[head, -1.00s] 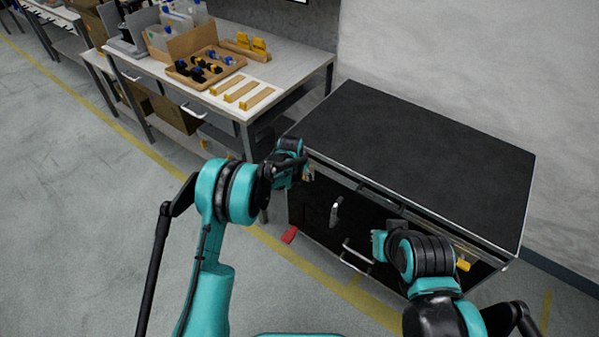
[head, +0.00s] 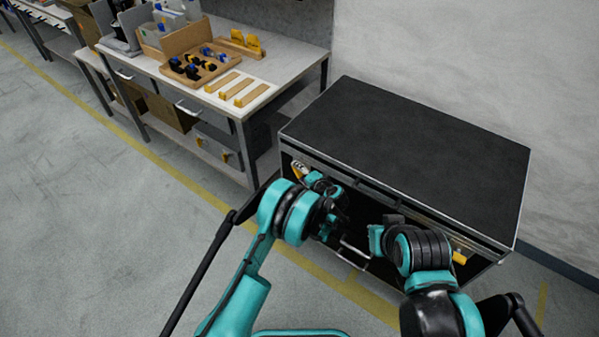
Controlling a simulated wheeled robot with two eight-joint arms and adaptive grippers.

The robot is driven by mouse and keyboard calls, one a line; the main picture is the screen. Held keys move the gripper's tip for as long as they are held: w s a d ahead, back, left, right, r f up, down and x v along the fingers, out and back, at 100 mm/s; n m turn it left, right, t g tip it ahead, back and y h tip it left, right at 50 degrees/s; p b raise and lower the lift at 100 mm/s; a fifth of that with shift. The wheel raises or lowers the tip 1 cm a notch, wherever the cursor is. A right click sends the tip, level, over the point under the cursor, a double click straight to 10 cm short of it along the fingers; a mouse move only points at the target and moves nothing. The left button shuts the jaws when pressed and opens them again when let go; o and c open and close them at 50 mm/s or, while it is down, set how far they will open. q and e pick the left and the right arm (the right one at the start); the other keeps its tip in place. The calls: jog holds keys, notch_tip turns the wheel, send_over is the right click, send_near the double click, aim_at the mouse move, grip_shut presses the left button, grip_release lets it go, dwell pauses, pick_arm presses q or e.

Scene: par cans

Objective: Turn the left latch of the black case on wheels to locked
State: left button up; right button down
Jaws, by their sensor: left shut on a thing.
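The black case (head: 420,150) with silver edges stands at the right, its front facing me. Its left latch (head: 298,169), a small yellow and silver piece, shows at the left end of the front, below the lid edge. My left gripper (head: 308,178) is at this latch and shut on it; the wrist and fingers hide part of the contact, and the exact latch angle is hard to read. A yellow right latch (head: 459,257) shows at the front's right end. My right gripper (head: 377,239) is before the middle of the front; its fingers are not clear.
A workbench (head: 285,72) with a wooden tray (head: 222,73) of small parts stands behind left, close to the case. A silver handle (head: 352,252) is low on the case front. A grey wall is behind. The floor at left is open.

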pick_arm(q)
jog(key=shift+s+d+f+m+t+y, duration=0.1)
jog(key=shift+f+m+t+y, duration=0.2)
jog(key=shift+t+y, duration=0.4)
jog(key=shift+f+m+t+y, duration=0.2)
jog(key=shift+m+t+y, duration=0.25)
jog(key=shift+t, duration=0.35)
jog(key=o, duration=1.2)
jog(key=shift+c, duration=0.2)
jog(key=v, duration=1.2)
jog(key=shift+f, duration=0.15)
